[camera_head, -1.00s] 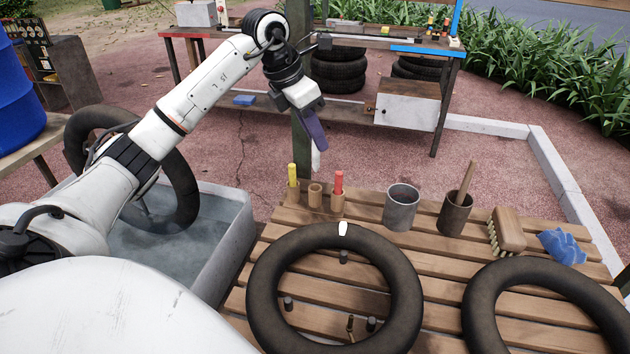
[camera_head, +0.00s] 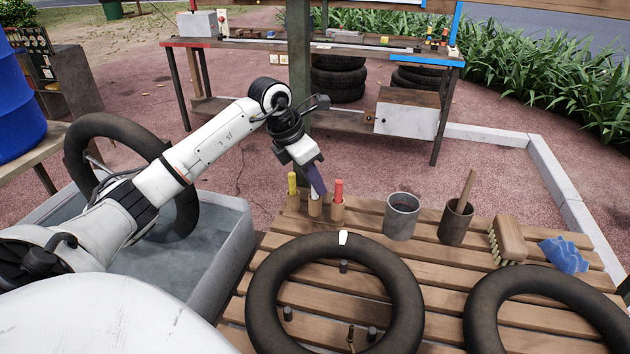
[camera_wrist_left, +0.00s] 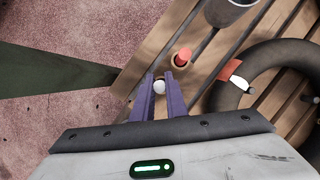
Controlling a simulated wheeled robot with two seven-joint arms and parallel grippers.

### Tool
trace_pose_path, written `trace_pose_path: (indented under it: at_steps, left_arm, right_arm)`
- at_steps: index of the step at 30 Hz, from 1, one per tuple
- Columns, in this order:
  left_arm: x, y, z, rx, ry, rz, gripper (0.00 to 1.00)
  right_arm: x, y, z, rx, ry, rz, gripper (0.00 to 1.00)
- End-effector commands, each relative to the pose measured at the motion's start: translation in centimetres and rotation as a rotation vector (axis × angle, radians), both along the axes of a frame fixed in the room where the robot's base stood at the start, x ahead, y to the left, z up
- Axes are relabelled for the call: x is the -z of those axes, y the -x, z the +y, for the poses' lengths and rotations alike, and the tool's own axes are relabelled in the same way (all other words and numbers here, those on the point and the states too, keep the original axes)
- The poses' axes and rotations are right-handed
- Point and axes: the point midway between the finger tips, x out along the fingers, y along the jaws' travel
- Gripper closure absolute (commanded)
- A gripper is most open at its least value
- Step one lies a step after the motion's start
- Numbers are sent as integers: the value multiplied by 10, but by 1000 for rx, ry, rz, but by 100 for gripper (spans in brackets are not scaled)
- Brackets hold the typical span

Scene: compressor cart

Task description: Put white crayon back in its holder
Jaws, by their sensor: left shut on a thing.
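The white crayon (camera_head: 315,195) stands about upright at the mouth of the middle wooden holder (camera_head: 315,209). I cannot tell how deep its lower end sits. My left gripper (camera_head: 319,187) is shut on the crayon, with its purple fingers directly above the holder. In the left wrist view the crayon's pale end (camera_wrist_left: 159,87) shows between the two fingers. A yellow crayon (camera_head: 292,183) stands in the holder to the left, and a red crayon (camera_head: 338,191) in the holder to the right. My right gripper is not in view.
The holders stand at the back left of the slatted table (camera_head: 440,285). A grey metal cup (camera_head: 401,218), a brown cup with a stick (camera_head: 455,224), a brush (camera_head: 508,240) and a blue cloth (camera_head: 563,254) stand to the right. A black tube (camera_head: 262,290) lies in front.

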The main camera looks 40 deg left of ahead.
Motion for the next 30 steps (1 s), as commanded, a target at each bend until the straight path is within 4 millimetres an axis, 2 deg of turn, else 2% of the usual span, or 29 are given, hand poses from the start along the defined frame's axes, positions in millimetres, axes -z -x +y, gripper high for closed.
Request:
trace_pose_path:
  at_steps: [2, 3, 6, 14, 18, 23, 30]
  left_arm:
    - [3, 0, 0, 0, 0, 0, 100]
    - [3, 0, 0, 0, 0, 0, 84]
    - [2, 0, 0, 0, 0, 0, 69]
    - [2, 0, 0, 0, 0, 0, 69]
    - [-6, 1, 1, 1, -1, -2, 69]
    - [-31, 12, 5, 1, -5, -4, 69]
    - [-80, 31, 10, -1, -3, -4, 69]
  right_arm:
    - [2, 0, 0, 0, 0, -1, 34]
    - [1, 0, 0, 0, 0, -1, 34]
    - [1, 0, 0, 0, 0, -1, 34]
    - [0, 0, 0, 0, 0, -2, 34]
    - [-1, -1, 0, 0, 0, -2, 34]
    - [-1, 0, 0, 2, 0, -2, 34]
    - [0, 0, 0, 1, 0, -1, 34]
